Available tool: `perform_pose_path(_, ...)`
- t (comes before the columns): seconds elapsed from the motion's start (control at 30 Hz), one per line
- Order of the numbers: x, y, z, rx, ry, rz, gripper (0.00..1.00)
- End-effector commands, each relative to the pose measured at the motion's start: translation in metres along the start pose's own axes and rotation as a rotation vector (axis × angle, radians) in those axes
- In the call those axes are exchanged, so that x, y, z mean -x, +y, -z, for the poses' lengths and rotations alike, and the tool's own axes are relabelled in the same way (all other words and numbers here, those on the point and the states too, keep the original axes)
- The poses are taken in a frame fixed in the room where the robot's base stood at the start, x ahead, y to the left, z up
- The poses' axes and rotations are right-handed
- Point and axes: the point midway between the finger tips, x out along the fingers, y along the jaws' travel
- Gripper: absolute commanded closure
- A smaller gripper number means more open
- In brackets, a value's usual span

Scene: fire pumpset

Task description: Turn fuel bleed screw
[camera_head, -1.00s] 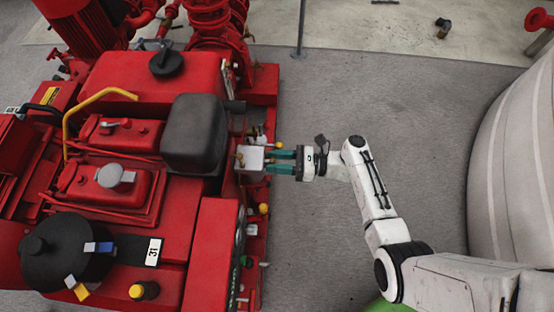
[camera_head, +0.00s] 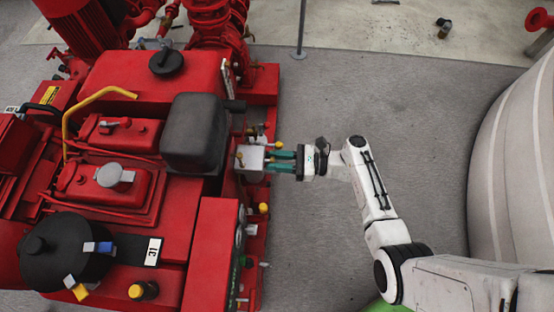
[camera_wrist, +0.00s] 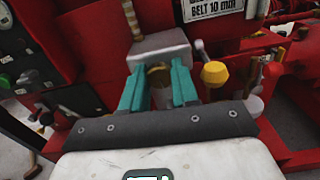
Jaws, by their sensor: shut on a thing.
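A small brass-coloured piece (camera_wrist: 159,76), apparently the fuel bleed screw, shows between the teal fingers of my gripper (camera_wrist: 158,88) in the wrist view. The fingers are shut on it, one on each side, and hide part of it. It sits just in front of a pale grey box-shaped housing (camera_wrist: 160,48). In the head view, my gripper (camera_head: 282,161) reaches in from the right to the same housing (camera_head: 250,162) at the side of the red engine (camera_head: 120,185). The screw cannot be made out there.
A yellow knob (camera_wrist: 215,74) stands close to the right finger in the wrist view. A black gauge panel (camera_wrist: 30,50) is at the left. In the head view, grey floor (camera_head: 330,100) is open around my arm, and a large pale tank (camera_head: 515,170) stands at the right.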

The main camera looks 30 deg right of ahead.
Motion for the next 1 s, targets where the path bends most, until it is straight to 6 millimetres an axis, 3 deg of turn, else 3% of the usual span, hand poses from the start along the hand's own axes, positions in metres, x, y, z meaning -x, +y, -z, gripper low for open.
perform_pose_path(1.0, 0.0005, 0.0005, 0.0027, 0.950, 0.000, 0.000, 1.00)
